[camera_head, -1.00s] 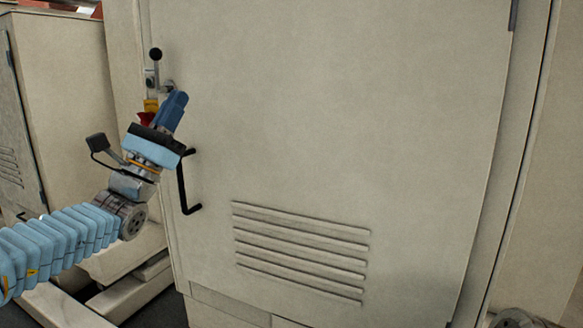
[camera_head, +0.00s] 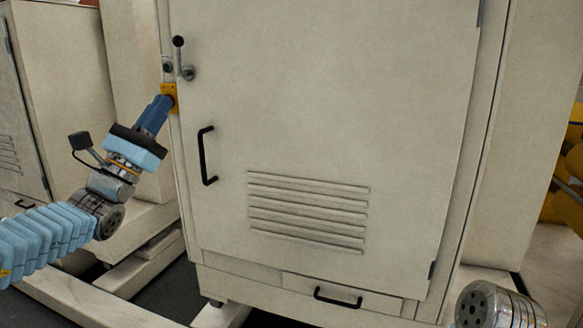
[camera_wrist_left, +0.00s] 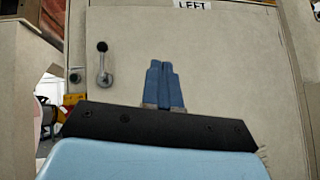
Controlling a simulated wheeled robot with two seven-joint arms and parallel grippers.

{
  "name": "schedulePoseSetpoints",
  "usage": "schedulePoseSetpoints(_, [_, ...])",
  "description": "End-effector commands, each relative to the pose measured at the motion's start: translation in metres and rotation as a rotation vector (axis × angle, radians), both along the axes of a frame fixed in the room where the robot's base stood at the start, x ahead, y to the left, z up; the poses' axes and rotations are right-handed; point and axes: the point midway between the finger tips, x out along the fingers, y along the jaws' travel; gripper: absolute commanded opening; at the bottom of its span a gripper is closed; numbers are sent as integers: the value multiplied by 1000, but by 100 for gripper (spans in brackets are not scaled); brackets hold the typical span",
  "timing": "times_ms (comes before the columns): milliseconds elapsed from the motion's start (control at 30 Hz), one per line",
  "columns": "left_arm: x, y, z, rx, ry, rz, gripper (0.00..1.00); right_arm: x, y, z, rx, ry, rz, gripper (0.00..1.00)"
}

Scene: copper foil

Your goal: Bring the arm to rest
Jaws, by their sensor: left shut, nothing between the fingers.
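My left gripper (camera_head: 159,104) is in front of the left edge of a beige cabinet door in the head view. Its blue fingers are together with nothing between them, and they also show in the left wrist view (camera_wrist_left: 163,68). The beige cabinet (camera_head: 320,110) has a black door handle (camera_head: 206,155) to the right of the gripper and a lever with a black knob (camera_head: 183,60) above it. The lever also shows in the left wrist view (camera_wrist_left: 103,65). I cannot tell whether the fingers touch the door. My right gripper is not in view.
A yellow part (camera_head: 169,93) sits on the cabinet's left edge, just beside the fingertips. A low drawer with a black handle (camera_head: 338,298) is at the bottom. Another cabinet (camera_head: 60,90) stands at left. Yellow objects (camera_head: 570,170) are at the far right. Dark floor shows below.

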Motion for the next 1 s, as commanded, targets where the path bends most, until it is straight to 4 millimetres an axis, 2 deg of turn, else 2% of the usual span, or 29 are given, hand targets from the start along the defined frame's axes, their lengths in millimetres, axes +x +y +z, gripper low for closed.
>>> schedulePoseSetpoints(133, [15, -13, -27, 63, 73, -6, 0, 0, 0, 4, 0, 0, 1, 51])
schedulePoseSetpoints(267, [31, -28, -64, 150, 160, -17, 0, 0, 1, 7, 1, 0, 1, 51])
schedulePoseSetpoints(367, [43, -43, -102, 238, 243, -28, 0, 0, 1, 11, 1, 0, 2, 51])
schedulePoseSetpoints(467, [52, -61, -149, 348, 336, -46, 0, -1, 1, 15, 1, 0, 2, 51])
schedulePoseSetpoints(567, [57, -81, -214, 504, 450, -76, 0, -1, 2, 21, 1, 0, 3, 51])
schedulePoseSetpoints(633, [53, -96, -271, 649, 540, -107, 0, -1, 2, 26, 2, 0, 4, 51])
schedulePoseSetpoints(667, [49, -102, -297, 716, 575, -123, 0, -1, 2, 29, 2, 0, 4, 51])
schedulePoseSetpoints(700, [41, -109, -331, 809, 618, -146, 0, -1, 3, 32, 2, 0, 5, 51])
schedulePoseSetpoints(767, [25, -117, -381, 958, 670, -185, 0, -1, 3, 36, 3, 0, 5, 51])
schedulePoseSetpoints(800, [12, -121, -414, 1058, 699, -216, 0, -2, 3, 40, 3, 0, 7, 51])
schedulePoseSetpoints(867, [-13, -124, -461, 1221, 724, -266, 0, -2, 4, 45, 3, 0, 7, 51])
schedulePoseSetpoints(900, [-31, -125, -491, 1335, 729, -304, 0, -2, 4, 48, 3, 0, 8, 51])
schedulePoseSetpoints(967, [-63, -123, -534, 1514, 710, -367, 0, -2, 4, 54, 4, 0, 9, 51])
schedulePoseSetpoints(1000, [-86, -120, -561, 1641, 678, -414, 0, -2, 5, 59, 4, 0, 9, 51])
